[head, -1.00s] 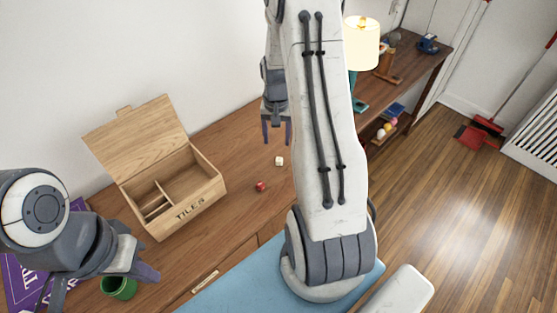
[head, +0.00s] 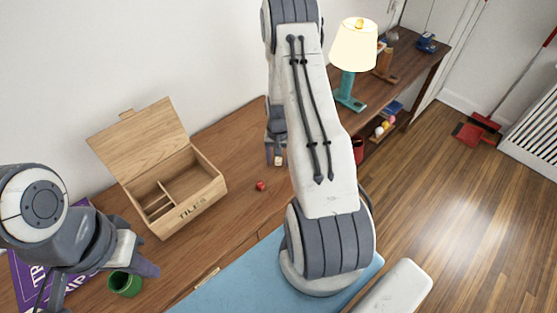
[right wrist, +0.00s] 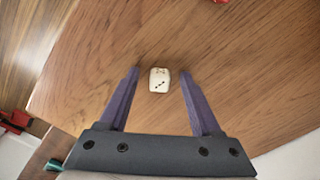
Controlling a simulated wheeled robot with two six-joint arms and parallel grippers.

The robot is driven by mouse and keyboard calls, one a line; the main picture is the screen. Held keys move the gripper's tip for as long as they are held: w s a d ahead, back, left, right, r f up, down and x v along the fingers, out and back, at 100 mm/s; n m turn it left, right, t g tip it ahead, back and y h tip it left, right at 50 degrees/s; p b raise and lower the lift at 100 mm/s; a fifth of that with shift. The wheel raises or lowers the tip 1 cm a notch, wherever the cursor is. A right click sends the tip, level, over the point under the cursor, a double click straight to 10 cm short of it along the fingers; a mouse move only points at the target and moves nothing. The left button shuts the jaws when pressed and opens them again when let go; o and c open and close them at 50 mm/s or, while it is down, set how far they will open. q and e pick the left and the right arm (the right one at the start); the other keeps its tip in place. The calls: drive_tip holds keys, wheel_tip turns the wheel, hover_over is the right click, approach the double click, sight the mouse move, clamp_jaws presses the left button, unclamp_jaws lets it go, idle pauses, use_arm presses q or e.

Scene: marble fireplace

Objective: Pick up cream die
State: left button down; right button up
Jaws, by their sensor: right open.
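The cream die (right wrist: 159,80) lies on the wooden table top, dark pips showing. In the right wrist view it sits between the tips of my right gripper (right wrist: 159,73), which is open, with a gap on each side. In the head view the die (head: 279,161) shows at the fingertips of my right gripper (head: 276,160), partly hidden by them. My left gripper (head: 140,268) is at the lower left, above the table edge near the green cup; whether its jaws are open cannot be made out.
A red die (head: 261,185) lies nearby on the table; it also shows in the right wrist view (right wrist: 221,1). An open wooden box marked TILES (head: 200,207) stands left of it. A green cup (head: 124,283) and a purple book (head: 30,285) are lower left. A lamp (head: 352,60) stands behind my right arm.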

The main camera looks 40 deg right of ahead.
sight(278, 160)
clamp_jaws()
drive_tip(key=shift+r, duration=0.1)
drive_tip(key=shift+r, duration=0.5)
wheel_tip(278, 160, up, 3)
drive_tip(key=shift+w+f+b, duration=0.1)
drive_tip(key=shift+f+b, duration=0.1)
drive_tip(key=shift+b, duration=0.55)
drive_tip(key=s+d+r+b, duration=0.2)
drive_tip(key=s+r, duration=0.5)
drive_tip(key=s, duration=0.4)
drive_tip(key=shift+s+d+r, duration=0.15)
drive_tip(key=shift+s+d, duration=0.1)
drive_tip(key=shift+d, duration=0.2)
